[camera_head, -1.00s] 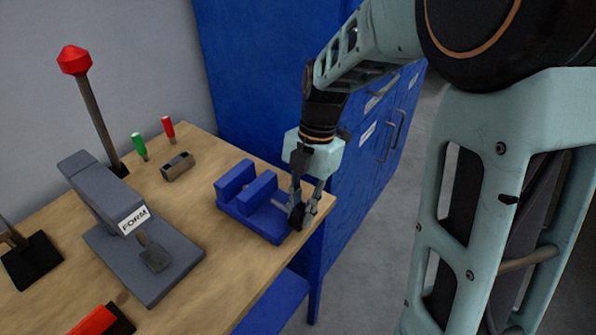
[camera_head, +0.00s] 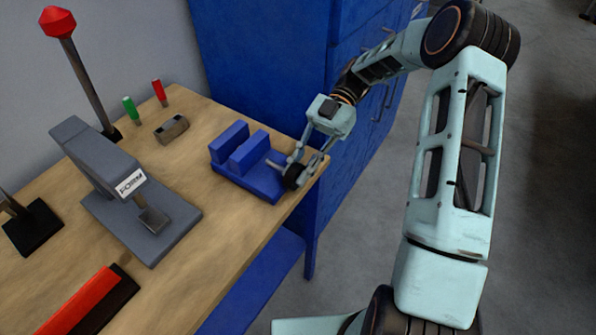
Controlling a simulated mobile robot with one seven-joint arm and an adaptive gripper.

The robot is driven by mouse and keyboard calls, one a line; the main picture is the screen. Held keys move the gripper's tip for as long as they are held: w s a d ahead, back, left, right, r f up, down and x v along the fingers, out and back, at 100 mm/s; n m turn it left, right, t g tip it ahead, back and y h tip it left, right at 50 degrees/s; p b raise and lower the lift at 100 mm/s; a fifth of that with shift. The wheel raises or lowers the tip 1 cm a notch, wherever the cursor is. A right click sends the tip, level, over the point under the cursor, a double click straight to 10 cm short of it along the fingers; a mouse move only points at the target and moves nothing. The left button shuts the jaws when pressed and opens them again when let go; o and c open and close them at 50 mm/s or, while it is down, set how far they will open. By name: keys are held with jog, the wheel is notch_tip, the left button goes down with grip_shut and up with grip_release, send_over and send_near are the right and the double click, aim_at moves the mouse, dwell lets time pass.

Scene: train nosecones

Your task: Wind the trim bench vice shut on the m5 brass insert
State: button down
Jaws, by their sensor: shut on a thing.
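The blue bench vice (camera_head: 262,185) sits at the right edge of the wooden bench, with two upright jaws and a narrow gap between them. Its screw rod sticks out on the right towards a dark round handle (camera_head: 293,176). My gripper (camera_head: 293,174) is shut on that handle, reaching down from the upper right with its fingers around it. I cannot see the brass insert; the near jaw hides most of the gap.
A grey FORM press (camera_head: 118,180) stands left of the vice. A blue cabinet (camera_head: 265,60) stands close behind my gripper.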

aim_at(299, 164)
jog(key=g+y+b, duration=0.1)
jog(key=f+g+y+b, duration=0.1)
jog(key=shift+d+b, duration=0.1)
jog(key=shift+b, duration=0.3)
jog(key=shift+g+y+b, duration=0.5)
jog(key=shift+g+b, duration=0.3)
jog(key=shift+r, duration=0.15)
jog(key=c, duration=1.8)
grip_release()
jog(key=shift+c, duration=0.2)
notch_tip(299, 164, up, 10)
